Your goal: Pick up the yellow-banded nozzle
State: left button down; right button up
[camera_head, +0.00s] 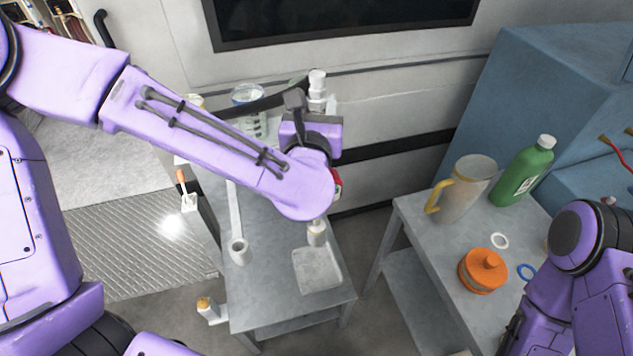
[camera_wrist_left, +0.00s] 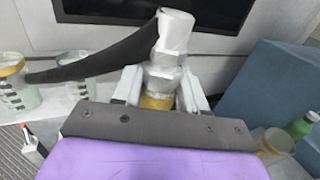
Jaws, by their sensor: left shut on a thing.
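The yellow-banded nozzle (camera_wrist_left: 168,65) is a pale, stepped fitting with a yellow band low down between my left fingers in the left wrist view. Its pale top also shows in the head view (camera_head: 317,84), above my left wrist. A black hose (camera_wrist_left: 95,60) runs from beside it to the left; I cannot tell how they join. My left gripper (camera_wrist_left: 160,92) is shut on the nozzle, with one pale finger on each side; in the head view my arm hides most of it. My right arm is at the lower right of the head view, its gripper out of sight.
A grey table (camera_head: 270,285) below my left arm holds a tray (camera_head: 317,270) and pale cylinders. Graduated jugs (camera_wrist_left: 18,85) stand at the back left. The right table (camera_head: 415,215) carries a jug (camera_head: 468,185), a green bottle (camera_head: 524,172) and an orange pot (camera_head: 483,272).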

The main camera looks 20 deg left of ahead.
aim_at(316, 74)
pick_arm(q)
jog(key=shift+r, duration=0.15)
dwell(0.5)
notch_tip(316, 74, up, 9)
jog(key=shift+r+b, duration=0.1)
jog(key=shift+b, duration=0.8)
jog(key=shift+r, duration=0.3)
